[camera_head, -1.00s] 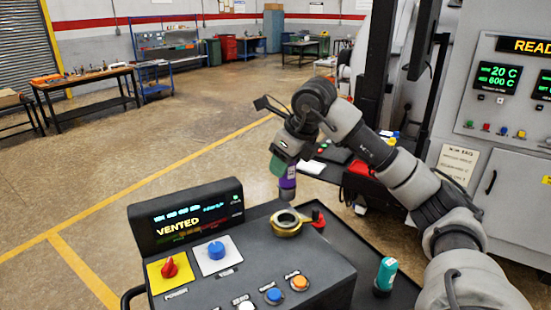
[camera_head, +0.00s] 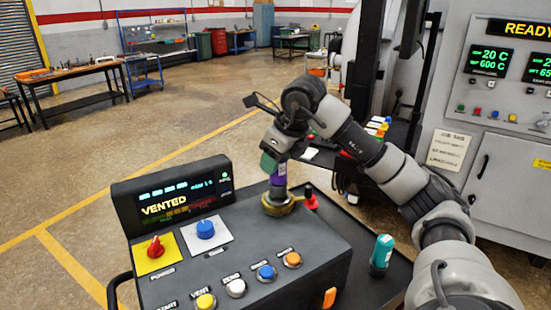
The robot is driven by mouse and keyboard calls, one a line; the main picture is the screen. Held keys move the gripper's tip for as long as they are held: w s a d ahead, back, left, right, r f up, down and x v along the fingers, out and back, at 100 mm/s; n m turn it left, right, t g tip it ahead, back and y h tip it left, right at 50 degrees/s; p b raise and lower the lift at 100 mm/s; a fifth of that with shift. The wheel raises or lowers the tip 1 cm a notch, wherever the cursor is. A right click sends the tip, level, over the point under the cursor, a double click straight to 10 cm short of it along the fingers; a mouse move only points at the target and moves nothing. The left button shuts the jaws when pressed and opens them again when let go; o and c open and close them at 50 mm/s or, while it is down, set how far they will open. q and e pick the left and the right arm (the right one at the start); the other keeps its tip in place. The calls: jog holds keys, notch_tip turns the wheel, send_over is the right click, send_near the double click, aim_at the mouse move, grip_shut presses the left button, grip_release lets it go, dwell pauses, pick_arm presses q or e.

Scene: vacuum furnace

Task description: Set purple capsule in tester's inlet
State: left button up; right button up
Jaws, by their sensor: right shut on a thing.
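The purple capsule (camera_head: 279,174) is upright in my right gripper (camera_head: 275,163), which is shut on it. The capsule's lower end is at the brass ring of the tester's inlet (camera_head: 281,206). The capsule hides the ring's opening, so I cannot tell how deep it sits. The tester (camera_head: 262,262) is a dark console with a display reading VENTED (camera_head: 174,205). My left gripper is not in view.
A teal capsule (camera_head: 382,253) stands on the dark surface right of the console. The furnace cabinet (camera_head: 500,130) stands at the right. Open floor lies at the left.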

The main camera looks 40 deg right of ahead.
aim_at(276, 173)
jog(key=shift+f+b, duration=0.9)
jog(key=shift+f, duration=0.25)
jog(key=shift+f+b, duration=0.3)
jog(key=shift+f, duration=0.2)
jog(key=shift+f, duration=0.1)
jog(key=o, duration=1.2)
jog(key=b+v, duration=0.1)
jog(key=v, duration=0.9)
jog(key=shift+s+r, duration=0.3)
